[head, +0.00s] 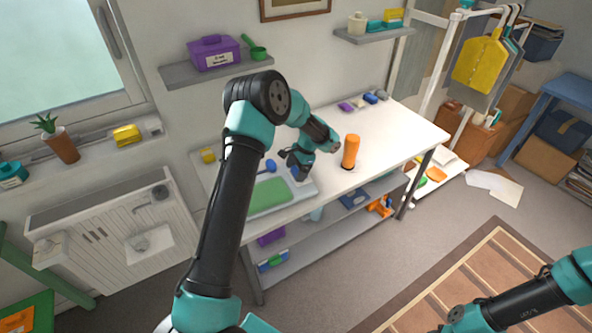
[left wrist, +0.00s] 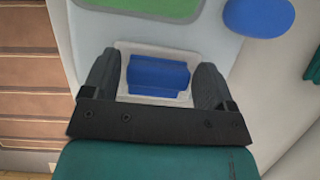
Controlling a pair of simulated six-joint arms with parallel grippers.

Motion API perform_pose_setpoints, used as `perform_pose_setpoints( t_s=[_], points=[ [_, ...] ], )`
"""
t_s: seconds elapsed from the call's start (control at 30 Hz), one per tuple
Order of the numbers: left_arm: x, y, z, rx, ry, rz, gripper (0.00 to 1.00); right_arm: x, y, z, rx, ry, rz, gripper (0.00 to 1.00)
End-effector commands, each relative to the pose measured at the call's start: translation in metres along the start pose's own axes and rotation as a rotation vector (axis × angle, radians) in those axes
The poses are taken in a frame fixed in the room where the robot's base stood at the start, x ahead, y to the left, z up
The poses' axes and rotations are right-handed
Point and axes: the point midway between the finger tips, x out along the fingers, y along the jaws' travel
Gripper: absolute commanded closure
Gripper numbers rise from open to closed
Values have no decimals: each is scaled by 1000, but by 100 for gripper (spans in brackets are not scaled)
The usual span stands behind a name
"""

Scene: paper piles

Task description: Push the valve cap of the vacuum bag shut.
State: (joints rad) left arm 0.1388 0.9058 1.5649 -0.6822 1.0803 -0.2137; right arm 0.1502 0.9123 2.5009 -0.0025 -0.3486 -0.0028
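The vacuum bag (head: 311,188), pale and clear with a flat green filling (head: 270,194), lies on the white table. In the left wrist view, a blue valve cap (left wrist: 158,74) sits in a pale square frame (left wrist: 124,93). I cannot tell whether the cap is up or pressed down. My left gripper (head: 296,172) is over the bag's right end. In the left wrist view its open fingers (left wrist: 157,80) stand apart on either side of the cap; contact is unclear. My right gripper (head: 455,316) is low at the right, its fingers not clear.
A blue round-ended object (head: 270,166) lies behind the bag; a blue rounded shape (left wrist: 258,17) shows in the left wrist view. An orange cylinder (head: 350,151) stands right of my left gripper. Small purple and blue items (head: 370,98) lie at the back. The table's right part is clear.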

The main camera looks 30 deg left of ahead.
Motion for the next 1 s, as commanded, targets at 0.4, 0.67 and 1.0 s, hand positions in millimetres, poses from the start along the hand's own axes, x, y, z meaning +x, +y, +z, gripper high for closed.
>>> perform_pose_setpoints(
  t_s=[0.4, 0.67, 1.0],
  points=[
    [0, 0, 0, 0, 1, 0, 58, 0, 0, 0, 0, 0, 0, 57],
    [2, 0, 0, 0, 43, 0, 58, 0, 0, 0, 0, 0, 0, 57],
    [2, 0, 0, 0, 42, 0, 12, 0, 0, 0, 0, 0, 0, 57]
  ],
)
